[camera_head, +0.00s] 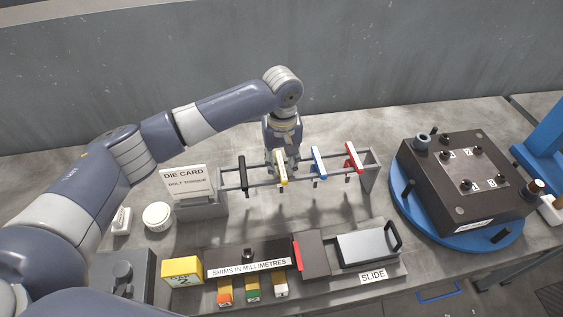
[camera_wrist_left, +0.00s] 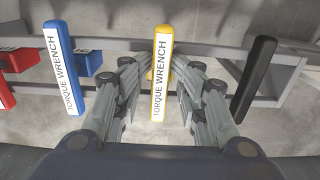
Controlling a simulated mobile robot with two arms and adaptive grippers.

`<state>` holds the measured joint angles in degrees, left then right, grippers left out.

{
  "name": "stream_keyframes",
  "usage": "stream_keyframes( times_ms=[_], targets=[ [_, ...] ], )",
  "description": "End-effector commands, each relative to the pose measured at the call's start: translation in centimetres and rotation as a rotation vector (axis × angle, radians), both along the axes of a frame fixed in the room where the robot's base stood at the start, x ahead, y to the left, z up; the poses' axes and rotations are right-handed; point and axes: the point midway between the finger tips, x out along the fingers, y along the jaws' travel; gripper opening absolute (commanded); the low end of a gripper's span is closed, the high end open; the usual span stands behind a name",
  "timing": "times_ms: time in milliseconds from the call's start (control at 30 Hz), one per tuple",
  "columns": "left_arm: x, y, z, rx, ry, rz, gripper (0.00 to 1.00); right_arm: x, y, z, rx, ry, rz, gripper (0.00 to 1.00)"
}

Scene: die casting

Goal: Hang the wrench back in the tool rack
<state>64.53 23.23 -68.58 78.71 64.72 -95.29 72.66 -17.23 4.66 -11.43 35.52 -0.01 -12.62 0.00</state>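The yellow torque wrench (camera_head: 282,172) is at the tool rack (camera_head: 328,172), between a black wrench (camera_head: 242,173) and a blue wrench (camera_head: 318,160). A red wrench (camera_head: 353,157) is at the right end of the row. My left gripper (camera_head: 283,158) points down at the yellow wrench. In the left wrist view, the fingers of my left gripper (camera_wrist_left: 162,85) lie on both sides of the yellow wrench (camera_wrist_left: 162,70). The handle hides its lower part, so contact with the fingertips is unclear. The blue wrench (camera_wrist_left: 63,70) and black wrench (camera_wrist_left: 254,78) stand clear of the fingers. My right gripper is not seen.
A die card (camera_head: 185,181) stands left of the rack, near a white round object (camera_head: 157,215). A shim holder (camera_head: 250,263) and a slide tray (camera_head: 368,247) are in front. A dark die block (camera_head: 465,205) on a blue turntable (camera_head: 412,215) is at right.

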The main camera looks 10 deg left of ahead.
Motion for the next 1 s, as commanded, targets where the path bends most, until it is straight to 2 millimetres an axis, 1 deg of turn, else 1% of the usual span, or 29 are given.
stream_keyframes(
  times_ms=[33, 333, 467, 567, 800, 1000],
  targets=[
    [-0.5, 0.1, -0.9, 0.006, 0.017, -0.002, 0.34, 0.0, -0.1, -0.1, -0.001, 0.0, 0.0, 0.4],
    [-0.6, 0.1, -0.9, 0.007, 0.018, -0.003, 0.34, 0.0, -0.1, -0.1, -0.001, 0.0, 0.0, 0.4],
    [-0.5, 0.1, -0.6, 0.006, 0.016, -0.004, 0.34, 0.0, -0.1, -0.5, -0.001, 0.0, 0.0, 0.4],
    [-0.3, 0.1, 0.3, 0.006, 0.011, -0.004, 0.34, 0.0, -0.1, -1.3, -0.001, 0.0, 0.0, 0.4],
    [-0.2, -0.1, 6.0, 0.002, 0.006, -0.003, 0.34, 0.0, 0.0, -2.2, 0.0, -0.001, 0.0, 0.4],
    [-0.2, -0.1, 10.2, 0.002, 0.006, -0.002, 0.34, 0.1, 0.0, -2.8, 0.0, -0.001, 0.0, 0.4]
  ],
)
